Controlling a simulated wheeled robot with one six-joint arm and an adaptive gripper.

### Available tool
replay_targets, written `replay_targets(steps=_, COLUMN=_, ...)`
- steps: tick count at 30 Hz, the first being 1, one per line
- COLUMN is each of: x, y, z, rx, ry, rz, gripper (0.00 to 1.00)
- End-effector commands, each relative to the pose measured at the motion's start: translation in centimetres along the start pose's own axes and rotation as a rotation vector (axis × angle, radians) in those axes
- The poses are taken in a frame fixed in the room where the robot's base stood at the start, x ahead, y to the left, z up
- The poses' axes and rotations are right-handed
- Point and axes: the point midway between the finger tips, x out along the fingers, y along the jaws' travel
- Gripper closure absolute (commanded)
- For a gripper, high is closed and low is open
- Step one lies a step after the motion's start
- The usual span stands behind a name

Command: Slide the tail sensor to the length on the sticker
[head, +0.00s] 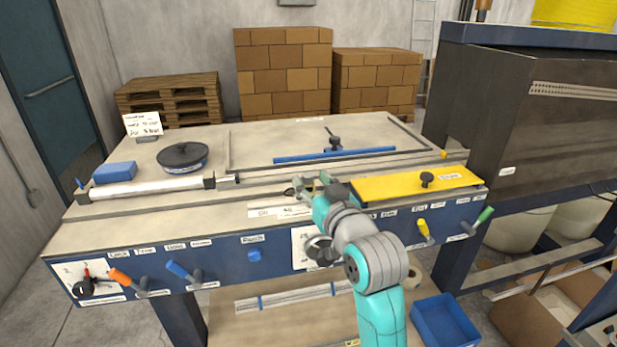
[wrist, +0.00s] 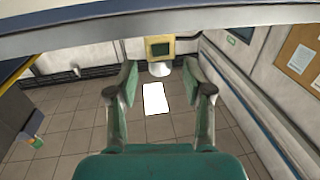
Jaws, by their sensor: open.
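My gripper (head: 311,188) is over the middle of the long workbench (head: 130,228), close to the slotted rail and left of the yellow plate (head: 400,187). In the wrist view its two green fingers (wrist: 160,88) are spread apart with nothing between them. A white label strip (head: 268,211) with dark marks lies on the bench just left of the gripper; its text is too small to read. I cannot clearly pick out the tail sensor; a small dark piece beside the fingers is partly hidden by my arm. A handwritten white card (head: 142,124) stands at the back left.
A blue block (head: 114,172), a round black disc (head: 183,157) and a white roller (head: 140,187) are on the bench's left. A blue bar (head: 310,157) lies behind the gripper. Coloured levers line the front panel. A dark machine (head: 540,130) stands at right.

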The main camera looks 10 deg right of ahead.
Motion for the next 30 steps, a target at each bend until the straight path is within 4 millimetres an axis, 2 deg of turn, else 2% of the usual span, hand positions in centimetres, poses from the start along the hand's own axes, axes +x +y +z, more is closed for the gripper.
replay_targets(steps=6, x=-4.6, y=0.0, z=0.0, rx=0.000, ry=0.000, rz=0.000, gripper=0.49)
replay_targets(steps=13, x=-8.1, y=0.0, z=0.1, rx=0.001, ry=0.000, rz=0.000, gripper=0.49)
replay_targets(steps=18, x=-9.2, y=0.0, z=0.0, rx=0.000, ry=0.000, rz=0.000, gripper=0.49)
replay_targets(steps=30, x=-9.3, y=0.0, z=0.0, rx=0.000, ry=0.000, rz=0.000, gripper=0.49)
